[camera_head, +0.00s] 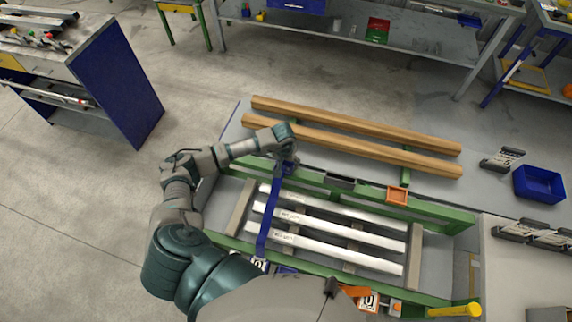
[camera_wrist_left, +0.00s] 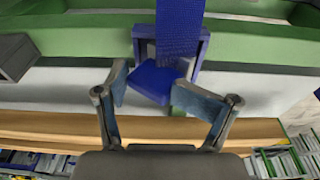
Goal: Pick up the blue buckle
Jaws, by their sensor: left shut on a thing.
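The blue buckle (camera_wrist_left: 153,82) is at the end of a blue webbing strap (camera_wrist_left: 180,28) in the left wrist view. My left gripper (camera_wrist_left: 155,92) has one finger on each side of the buckle's flat blue part and is shut on it. In the head view the left gripper (camera_head: 287,164) is at the far green rail, where the blue strap (camera_head: 268,220) ends. The strap runs across the metal bars to the near side. The buckle is mostly hidden by the gripper there. My right gripper is not in view.
Several silver bars (camera_head: 340,232) lie between the green rails (camera_head: 345,190). Two wooden beams (camera_head: 350,136) lie just beyond the gripper. An orange block (camera_head: 398,195) sits on the far rail. A blue bin (camera_head: 540,184) stands at the right.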

